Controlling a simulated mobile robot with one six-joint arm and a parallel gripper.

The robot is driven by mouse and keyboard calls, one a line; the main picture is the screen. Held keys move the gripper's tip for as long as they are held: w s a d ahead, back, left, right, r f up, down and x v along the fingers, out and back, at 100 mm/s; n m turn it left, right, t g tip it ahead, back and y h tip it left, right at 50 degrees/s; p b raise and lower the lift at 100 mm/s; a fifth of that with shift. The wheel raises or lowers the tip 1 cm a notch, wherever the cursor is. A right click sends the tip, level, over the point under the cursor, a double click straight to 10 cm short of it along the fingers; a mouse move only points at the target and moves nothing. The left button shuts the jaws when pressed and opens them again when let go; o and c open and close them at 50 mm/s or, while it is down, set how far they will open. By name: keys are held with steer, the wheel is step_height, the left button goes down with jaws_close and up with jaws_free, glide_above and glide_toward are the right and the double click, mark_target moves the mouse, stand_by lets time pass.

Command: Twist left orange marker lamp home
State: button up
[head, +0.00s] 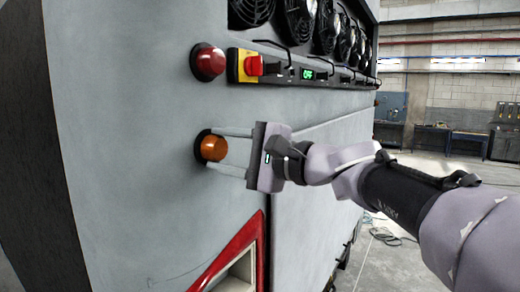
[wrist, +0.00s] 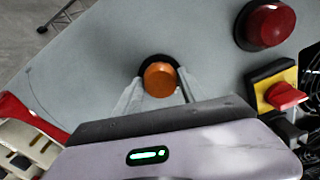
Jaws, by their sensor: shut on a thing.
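The left orange marker lamp (head: 213,148) sits in a dark round base on the grey coach panel, below a red lamp. In the wrist view the orange lamp (wrist: 160,79) shows at the middle, with the dark base behind its upper edge. My gripper (head: 211,149) reaches in from the right, one finger above the lamp and one below. In the wrist view my gripper (wrist: 158,84) has its fingers on both sides of the lamp, shut on it. Whether the lamp is fully seated in its base cannot be told.
The red lamp (head: 208,62) and a yellow-backed red switch (head: 250,66) stand out from the panel above. A row of fans (head: 300,20) is at the top. A red-framed recess (head: 236,262) lies below. Open workshop floor is at the right.

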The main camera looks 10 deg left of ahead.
steer(key=o, duration=1.4)
steer(key=shift+c, duration=0.2)
steer(key=b+v, duration=0.3)
steer(key=v, duration=1.4)
steer(key=shift+d+b, duration=0.2)
steer(key=shift+b, duration=0.15)
steer(key=shift+s, duration=0.15)
